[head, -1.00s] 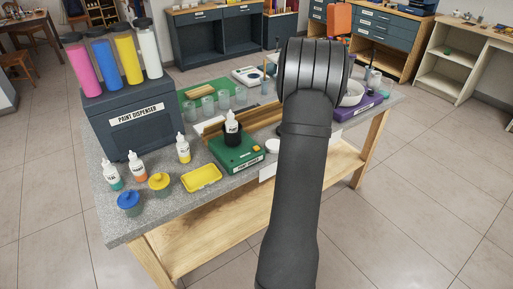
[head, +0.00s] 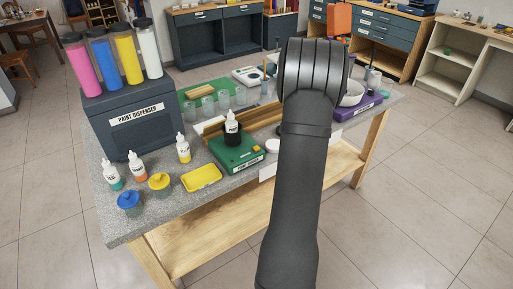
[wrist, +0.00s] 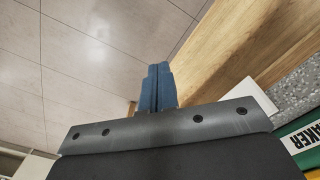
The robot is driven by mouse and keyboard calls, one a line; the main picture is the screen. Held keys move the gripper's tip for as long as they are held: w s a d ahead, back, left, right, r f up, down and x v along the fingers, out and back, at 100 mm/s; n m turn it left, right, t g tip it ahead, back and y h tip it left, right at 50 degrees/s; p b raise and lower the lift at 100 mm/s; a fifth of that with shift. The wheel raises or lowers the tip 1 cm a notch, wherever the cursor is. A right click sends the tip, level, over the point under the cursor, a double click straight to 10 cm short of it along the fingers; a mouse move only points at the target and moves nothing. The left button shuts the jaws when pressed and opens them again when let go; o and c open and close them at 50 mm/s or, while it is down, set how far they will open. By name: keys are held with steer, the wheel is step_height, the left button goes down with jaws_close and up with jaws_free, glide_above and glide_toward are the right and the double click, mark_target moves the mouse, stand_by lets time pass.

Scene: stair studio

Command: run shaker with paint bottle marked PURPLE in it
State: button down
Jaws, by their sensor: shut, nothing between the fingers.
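The green paint shaker (head: 240,160) stands on the table in the head view, with a label on its front. A white bottle (head: 231,123) stands upright in its dark round holder; its marking is too small to read. A corner of the shaker (wrist: 306,143) with the letters "AKER" shows at the lower right of the wrist view. My gripper (wrist: 158,68) has blue fingers that are shut together with nothing between them. It is near the table edge, apart from the shaker. In the head view my own arm hides it.
White-capped bottles (head: 183,148) and a blue-lidded jar (head: 129,203) stand to the left. A yellow tray (head: 202,178) lies beside the shaker. The paint dispenser (head: 133,122) stands at the back left. A purple device (head: 362,105) with a white bowl (head: 353,92) is at the right.

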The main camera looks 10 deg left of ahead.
stand_by(0.3)
step_height(320, 180, up, 21)
steer(key=m+t+y, duration=0.5)
steer(key=m+y, duration=0.3)
steer(key=m, duration=0.8)
glide_above(256, 148)
steer(key=d, duration=0.1)
steer(key=shift+f, duration=0.1)
steer(key=shift+f, duration=0.1)
steer(key=shift+f, duration=4.35)
steer(key=shift+f, duration=0.4)
